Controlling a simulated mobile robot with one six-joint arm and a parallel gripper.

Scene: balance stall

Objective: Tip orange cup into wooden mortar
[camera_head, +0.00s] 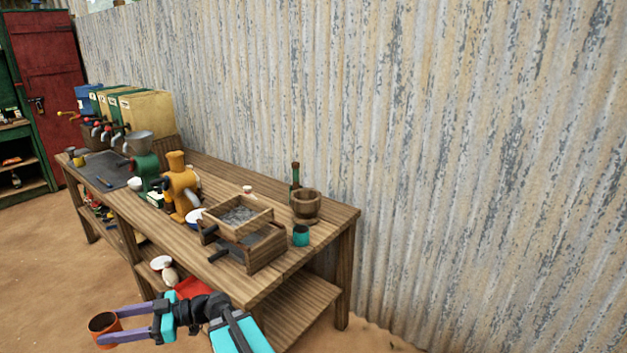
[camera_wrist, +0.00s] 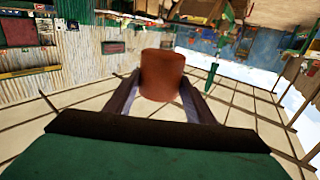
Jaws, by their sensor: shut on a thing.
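The orange cup (camera_head: 103,325) is between the purple fingers of my gripper (camera_head: 112,323) at the lower left of the head view. My gripper is shut on it and holds it in front of the table, clear of the tabletop. The cup looks roughly upright, with its dark opening facing up; what is inside cannot be made out. The wrist view shows the cup (camera_wrist: 162,75) between both fingers. The wooden mortar (camera_head: 306,205) stands upright near the right end of the table, far to the right of my gripper.
The wooden table (camera_head: 325,232) stands along a corrugated wall. A teal cup (camera_head: 301,236) is in front of the mortar, and a green bottle (camera_head: 295,180) is behind it. Wooden sieve boxes (camera_head: 262,252) stand to its left, beside an orange grinder (camera_head: 180,186).

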